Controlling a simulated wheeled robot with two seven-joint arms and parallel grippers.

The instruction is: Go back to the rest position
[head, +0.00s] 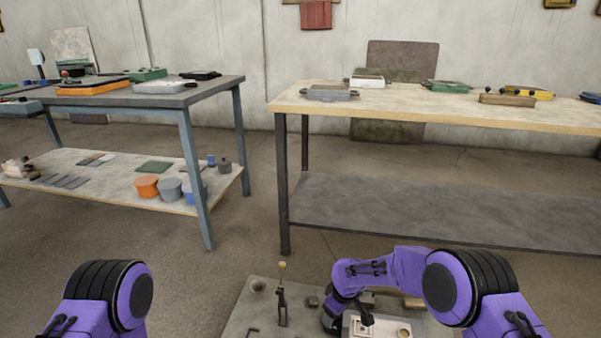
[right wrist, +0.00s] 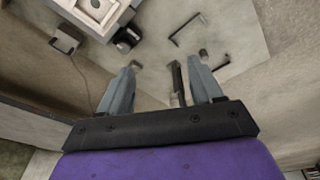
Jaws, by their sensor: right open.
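My right gripper (right wrist: 163,66) shows in the right wrist view with its two grey fingers spread apart and nothing visibly gripped. A dark upright tool or post (right wrist: 177,78) appears between the fingers, nearer the right one; I cannot tell its distance from them. Only the shoulder part of my left arm shows, at lower left; my left gripper is out of view.
A white tray-like piece (head: 363,326) sits on the board's right side, beside my right arm. A blue-legged bench (head: 215,88) stands at left with buckets on its shelf. A wooden-topped bench (head: 420,112) stands at right. Bare floor lies between.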

